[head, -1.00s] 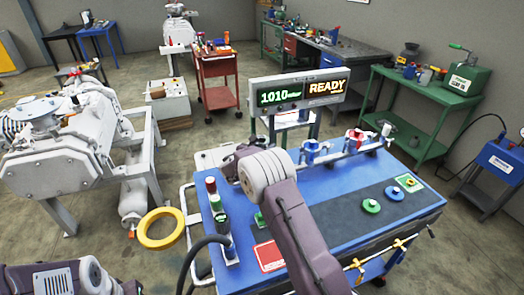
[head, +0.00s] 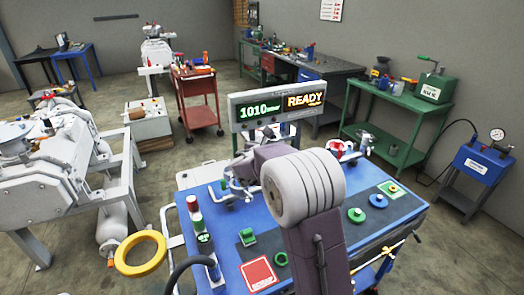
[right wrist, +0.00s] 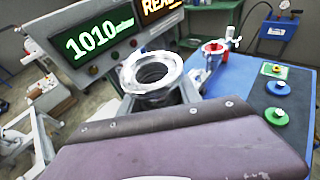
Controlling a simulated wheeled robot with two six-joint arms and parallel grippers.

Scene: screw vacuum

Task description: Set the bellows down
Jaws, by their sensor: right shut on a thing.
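The bellows (right wrist: 152,74) shows in the right wrist view as a ribbed metal tube with a bright ring flange at its top. It looks upright, just beyond the purple body of my right gripper (right wrist: 152,110). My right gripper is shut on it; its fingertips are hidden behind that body. In the head view my right wrist covers the middle of the blue workbench (head: 395,213) and hides most of the bellows. A blue fixture with a red-rimmed port (right wrist: 214,47) stands to the right of the bellows, apart from it. My left gripper is out of view.
The display (head: 290,103) reads 1010 and READY at the bench's back edge. Green and blue knobs (head: 377,200) sit on the dark strip to the right. A red square (head: 258,274) lies at the front left. A yellow ring (head: 140,254) is left of the bench.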

